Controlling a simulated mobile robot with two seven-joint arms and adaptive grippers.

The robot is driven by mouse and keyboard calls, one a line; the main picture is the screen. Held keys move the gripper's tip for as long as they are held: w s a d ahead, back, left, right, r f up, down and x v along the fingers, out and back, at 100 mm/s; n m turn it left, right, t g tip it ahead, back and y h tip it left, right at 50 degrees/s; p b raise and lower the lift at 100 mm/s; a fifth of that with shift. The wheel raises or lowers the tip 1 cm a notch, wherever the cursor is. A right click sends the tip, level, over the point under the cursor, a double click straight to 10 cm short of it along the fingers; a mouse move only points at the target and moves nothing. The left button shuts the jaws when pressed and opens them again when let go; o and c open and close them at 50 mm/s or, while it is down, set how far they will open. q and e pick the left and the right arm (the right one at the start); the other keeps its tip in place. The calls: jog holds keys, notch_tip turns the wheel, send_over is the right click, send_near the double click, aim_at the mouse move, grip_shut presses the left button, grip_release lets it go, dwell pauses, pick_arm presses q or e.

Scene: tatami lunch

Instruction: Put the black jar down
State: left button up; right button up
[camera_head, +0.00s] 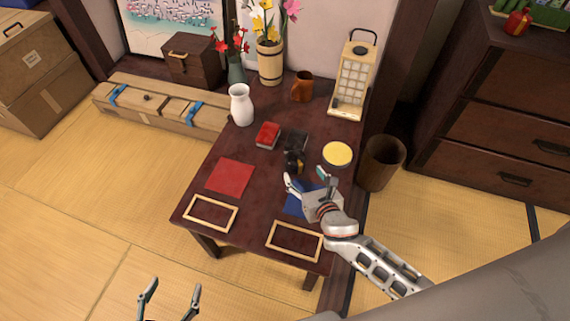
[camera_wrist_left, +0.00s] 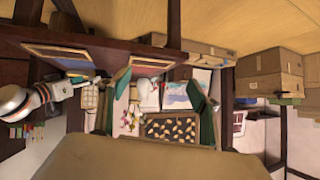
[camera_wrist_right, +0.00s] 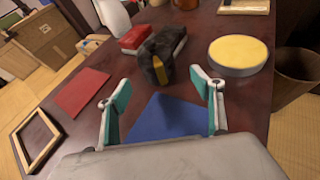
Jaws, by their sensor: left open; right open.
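The black jar (camera_head: 293,161) stands on the dark wooden table (camera_head: 222,160), in front of a black box (camera_head: 297,141). In the right wrist view the jar (camera_wrist_right: 154,58) shows a yellow patch and hides part of the black box (camera_wrist_right: 172,40). My right gripper (camera_head: 306,177) is open and empty above the blue mat (camera_head: 296,201). Its fingers are apart from the jar, on the near side of it. My left gripper (camera_head: 172,289) is open and empty, off the table's near side.
A red box (camera_head: 267,134) sits left of the black box. A yellow-topped round dish (camera_head: 338,153) lies to the right. A white vase (camera_head: 241,105), a brown mug (camera_head: 302,87) and a lantern (camera_head: 353,80) stand behind. A red mat (camera_head: 229,176) and two wooden frames lie nearer. A bin (camera_head: 381,164) stands right.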

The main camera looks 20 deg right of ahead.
aim_at(299, 170)
jog(key=shift+w+a+f+n, duration=0.1)
jog(key=shift+w+a+n, duration=0.1)
jog(key=shift+w+n, duration=0.15)
jog(key=shift+w+f, duration=0.15)
jog(key=shift+w, duration=0.2)
jog(key=b+x, duration=0.1)
jog(key=x, duration=0.1)
jog(key=b+x, duration=0.1)
jog(key=x, duration=0.1)
jog(key=shift+w+f, duration=0.2)
jog(key=shift+f, duration=0.35)
jog(key=shift+r+b+x, duration=0.25)
jog(key=shift+b+x, duration=0.25)
jog(key=shift+x, duration=0.55)
jog(key=shift+w+r, duration=0.1)
jog(key=shift+w, duration=0.1)
pick_arm(q)
jog(key=shift+w+d+r+h, duration=0.1)
jog(key=shift+w+d+h, duration=0.2)
jog(key=shift+d, duration=0.3)
pick_arm(e)
jog(key=shift+r, duration=0.1)
jog(key=c, duration=1.4)
